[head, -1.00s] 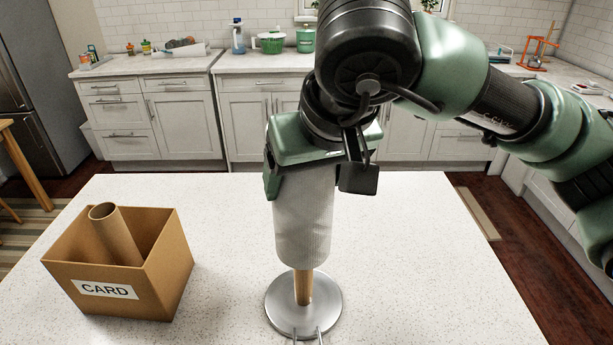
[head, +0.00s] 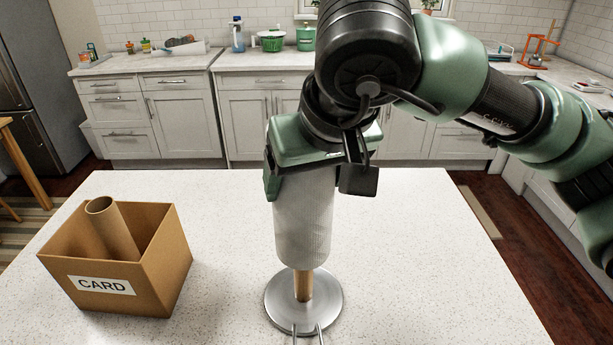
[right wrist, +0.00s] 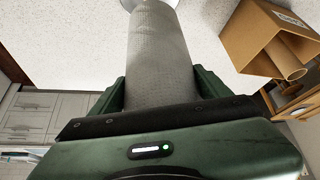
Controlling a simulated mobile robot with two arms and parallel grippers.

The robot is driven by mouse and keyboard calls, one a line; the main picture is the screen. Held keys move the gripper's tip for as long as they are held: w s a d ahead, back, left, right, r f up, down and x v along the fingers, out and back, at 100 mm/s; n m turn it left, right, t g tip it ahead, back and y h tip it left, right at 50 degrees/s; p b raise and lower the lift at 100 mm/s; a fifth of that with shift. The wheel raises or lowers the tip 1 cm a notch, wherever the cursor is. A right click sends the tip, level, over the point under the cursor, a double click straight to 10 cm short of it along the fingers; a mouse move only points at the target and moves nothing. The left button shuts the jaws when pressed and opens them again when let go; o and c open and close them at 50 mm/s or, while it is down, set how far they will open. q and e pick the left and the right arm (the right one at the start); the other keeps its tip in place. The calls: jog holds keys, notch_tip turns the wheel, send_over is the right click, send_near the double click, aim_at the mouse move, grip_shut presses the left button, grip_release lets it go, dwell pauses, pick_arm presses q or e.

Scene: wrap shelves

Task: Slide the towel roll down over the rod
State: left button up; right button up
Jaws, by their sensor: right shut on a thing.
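The white towel roll (head: 303,222) is upright in the head view, with the wooden rod (head: 304,285) showing below its lower end. The rod stands on a round metal base (head: 277,303) on the counter. The roll's lower end is a little above the base, and the rod's upper part is hidden, apparently inside the roll. My right gripper (head: 318,178) is shut on the upper part of the roll. The roll also shows in the right wrist view (right wrist: 160,55) between the green fingers. My left gripper is not in view.
A cardboard box marked CARD (head: 165,262) stands at the left of the white counter (head: 420,270), with a bare cardboard tube (head: 114,230) in it. The counter to the right of the base is clear. Cabinets (head: 185,125) stand behind.

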jog(key=shift+f+b, duration=0.6)
jog(key=shift+f, duration=0.2)
jog(key=o, duration=1.5)
jog(key=b+v, duration=0.1)
jog(key=v, duration=0.6)
jog(key=shift+s+r, duration=0.2)
jog(key=shift+r, duration=0.15)
